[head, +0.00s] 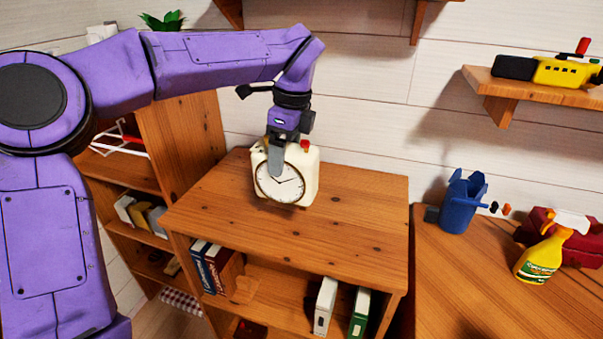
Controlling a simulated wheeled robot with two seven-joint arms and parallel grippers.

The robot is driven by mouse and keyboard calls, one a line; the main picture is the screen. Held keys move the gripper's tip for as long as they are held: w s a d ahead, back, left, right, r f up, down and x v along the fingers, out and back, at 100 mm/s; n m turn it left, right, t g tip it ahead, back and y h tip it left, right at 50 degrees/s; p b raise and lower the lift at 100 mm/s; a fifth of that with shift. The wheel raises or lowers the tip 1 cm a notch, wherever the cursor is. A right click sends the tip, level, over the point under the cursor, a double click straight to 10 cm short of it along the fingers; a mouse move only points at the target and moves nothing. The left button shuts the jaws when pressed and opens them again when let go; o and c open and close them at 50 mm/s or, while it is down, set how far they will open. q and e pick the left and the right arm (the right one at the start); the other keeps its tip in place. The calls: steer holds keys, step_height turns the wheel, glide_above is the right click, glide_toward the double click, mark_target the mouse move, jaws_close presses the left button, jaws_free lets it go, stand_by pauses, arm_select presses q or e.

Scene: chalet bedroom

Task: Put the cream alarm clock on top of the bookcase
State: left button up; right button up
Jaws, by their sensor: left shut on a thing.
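The cream alarm clock (301,182), with a round white dial and a red button on top, is upright over the top of the low wooden bookcase (350,222). My left gripper (276,160) comes down from above and is shut on the clock, with one finger across its face. A dark shadow lies close under the clock; I cannot tell whether its base touches the wood. My right gripper is not in view.
Books (217,267) stand on the bookcase's shelf; its top is otherwise clear. A taller shelf unit (186,135) stands left. On the right, a desk (455,285) holds a blue cup (462,205) and spray bottle (541,255), below a wall shelf (500,90).

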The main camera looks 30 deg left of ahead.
arm_select(q)
steer(key=w+a+f+p, duration=0.2)
steer(key=w+f, duration=0.6)
steer(key=f, duration=0.3)
steer(key=shift+p, duration=0.4)
steer(key=o, duration=1.7)
steer(key=shift+w, duration=0.1)
steer(key=r, duration=0.4)
steer(key=d+r, duration=0.1)
steer(key=r, duration=0.7)
steer(key=shift+w+d+r+b, duration=0.2)
steer(key=shift+d+b, duration=0.15)
steer(key=shift+d, duration=0.05)
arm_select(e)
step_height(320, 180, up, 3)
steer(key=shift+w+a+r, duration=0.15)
